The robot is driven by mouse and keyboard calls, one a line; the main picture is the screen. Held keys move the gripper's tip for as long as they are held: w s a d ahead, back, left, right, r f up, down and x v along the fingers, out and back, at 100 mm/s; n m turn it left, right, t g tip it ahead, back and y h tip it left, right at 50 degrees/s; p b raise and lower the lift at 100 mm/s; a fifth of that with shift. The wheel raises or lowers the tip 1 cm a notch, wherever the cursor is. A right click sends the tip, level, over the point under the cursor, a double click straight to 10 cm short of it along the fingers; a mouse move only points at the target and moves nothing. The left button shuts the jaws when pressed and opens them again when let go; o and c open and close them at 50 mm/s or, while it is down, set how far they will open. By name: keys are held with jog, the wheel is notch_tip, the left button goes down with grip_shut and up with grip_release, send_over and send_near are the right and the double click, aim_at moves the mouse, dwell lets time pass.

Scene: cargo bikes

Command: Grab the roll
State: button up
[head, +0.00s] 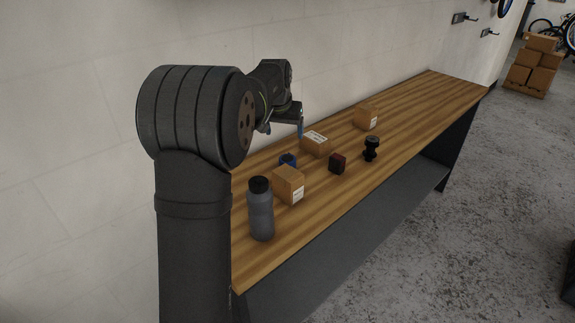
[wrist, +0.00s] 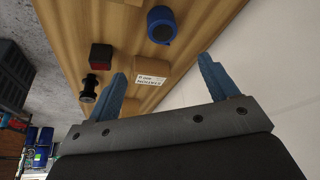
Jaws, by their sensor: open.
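The roll is a blue ring-like roll (head: 287,159) on the wooden bench, partly hidden behind a cardboard box in the head view. In the wrist view the roll (wrist: 161,25) lies near the top middle, beyond my fingertips and apart from them. My gripper (head: 284,129) is above the bench, near the wall side. Its two blue fingers (wrist: 162,72) are spread wide with nothing held between them. A labelled cardboard box (wrist: 151,78) shows below in the gap between the fingers.
On the wooden bench (head: 430,100), a box (head: 290,185) stands right beside the roll, with a labelled box (head: 315,143) behind. A grey bottle (head: 260,212), dark red block (head: 337,163), black spool-shaped object (head: 371,148) and farther box (head: 366,117) stand around. The far right bench end is clear.

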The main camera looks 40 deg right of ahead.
aim_at(287, 159)
jog(key=x, duration=1.2)
jog(key=shift+x, duration=2.75)
jog(key=shift+w+a, duration=0.15)
jog(key=shift+c, duration=0.5)
jog(key=c, duration=1)
